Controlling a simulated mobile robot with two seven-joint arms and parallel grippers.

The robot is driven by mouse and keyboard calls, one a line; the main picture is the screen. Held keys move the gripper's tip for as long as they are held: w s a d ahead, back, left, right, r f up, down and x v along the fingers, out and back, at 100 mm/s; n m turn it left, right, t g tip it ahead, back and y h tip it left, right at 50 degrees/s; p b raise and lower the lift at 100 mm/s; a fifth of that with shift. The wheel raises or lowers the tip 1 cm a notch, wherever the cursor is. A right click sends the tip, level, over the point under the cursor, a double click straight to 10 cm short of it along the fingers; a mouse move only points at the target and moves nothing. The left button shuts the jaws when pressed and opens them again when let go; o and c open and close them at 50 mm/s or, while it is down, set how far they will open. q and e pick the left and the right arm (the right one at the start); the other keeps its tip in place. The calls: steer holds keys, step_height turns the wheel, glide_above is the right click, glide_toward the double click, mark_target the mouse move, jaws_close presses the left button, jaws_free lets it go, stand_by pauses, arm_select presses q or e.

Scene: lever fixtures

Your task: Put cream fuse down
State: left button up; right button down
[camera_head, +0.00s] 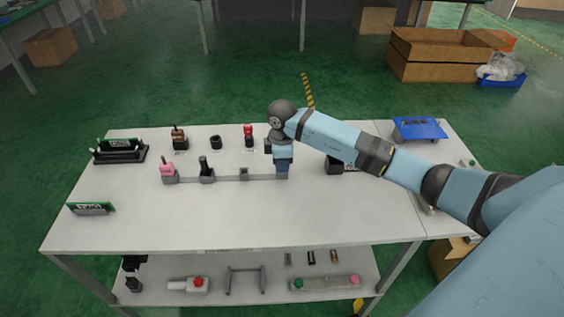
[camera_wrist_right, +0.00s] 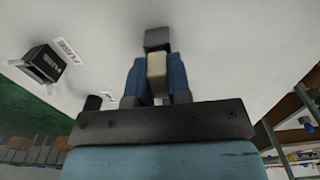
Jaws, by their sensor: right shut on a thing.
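In the right wrist view the cream fuse (camera_wrist_right: 157,76) stands between the two blue fingers of my right gripper (camera_wrist_right: 157,68), which is shut on it. A grey block (camera_wrist_right: 157,39) shows just beyond the fuse; I cannot tell whether they touch. In the head view my right gripper (camera_head: 282,172) points down over the white table, at the right end of a row of fixtures, and the fuse is hidden. A black block (camera_wrist_right: 42,62) with white lettering sits on the tabletop in the wrist view, beside a white label (camera_wrist_right: 66,50). My left gripper is not in view.
The row holds a pink-handled fixture (camera_head: 168,171), a black lever (camera_head: 207,169) and a small grey block (camera_head: 244,174). A red-topped fixture (camera_head: 249,135) stands behind. A black box (camera_head: 333,166) is partly behind my arm. The table's front (camera_head: 260,218) is clear.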

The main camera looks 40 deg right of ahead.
steer(key=shift+f, duration=0.15)
steer(key=c, duration=1.1)
jaws_free()
step_height(320, 180, up, 12)
steer(key=shift+r, duration=0.2)
